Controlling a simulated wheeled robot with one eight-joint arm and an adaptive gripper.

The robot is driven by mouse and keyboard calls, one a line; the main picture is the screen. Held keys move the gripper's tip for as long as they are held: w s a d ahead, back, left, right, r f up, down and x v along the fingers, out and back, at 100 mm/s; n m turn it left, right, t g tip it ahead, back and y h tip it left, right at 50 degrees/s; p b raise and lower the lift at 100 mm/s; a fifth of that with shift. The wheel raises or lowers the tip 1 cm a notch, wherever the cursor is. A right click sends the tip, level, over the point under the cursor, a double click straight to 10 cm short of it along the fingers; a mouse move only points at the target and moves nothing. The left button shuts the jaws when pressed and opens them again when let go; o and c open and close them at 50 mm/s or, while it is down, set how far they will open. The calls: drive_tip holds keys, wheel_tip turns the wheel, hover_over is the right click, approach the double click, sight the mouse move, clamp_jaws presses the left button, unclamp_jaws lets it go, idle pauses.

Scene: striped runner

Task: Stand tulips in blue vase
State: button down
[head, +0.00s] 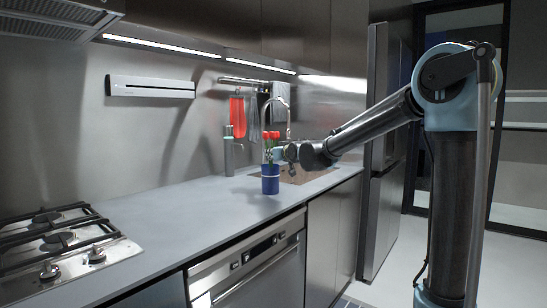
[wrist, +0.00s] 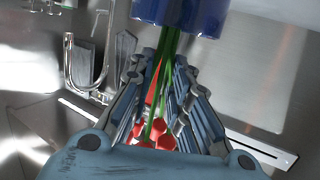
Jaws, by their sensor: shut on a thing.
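The blue vase (head: 270,182) stands upright on the grey counter, near the sink. The red tulips (head: 271,138) are upright directly above its mouth, with green stems pointing down to it. My gripper (head: 283,153) reaches in from the right at the stems. In the wrist view, my gripper (wrist: 163,90) is shut on the green stems of the tulips (wrist: 150,134), with the red heads near the palm. The stems run up to the blue vase (wrist: 210,18) at the top edge. I cannot tell how deep their ends are in it.
A sink (head: 305,176) with a tall curved faucet (head: 289,110) lies just behind and right of the vase. Red and grey cloths (head: 238,115) hang on the wall rail. A gas hob (head: 62,240) is at the left. The counter between hob and vase is clear.

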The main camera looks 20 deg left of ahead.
drive_tip(key=shift+f, duration=1)
drive_tip(key=c, duration=1.4)
unclamp_jaws()
drive_tip(key=shift+v, duration=5.95)
drive_tip(key=shift+w+d+f, duration=0.1)
drive_tip(key=shift+d, duration=0.1)
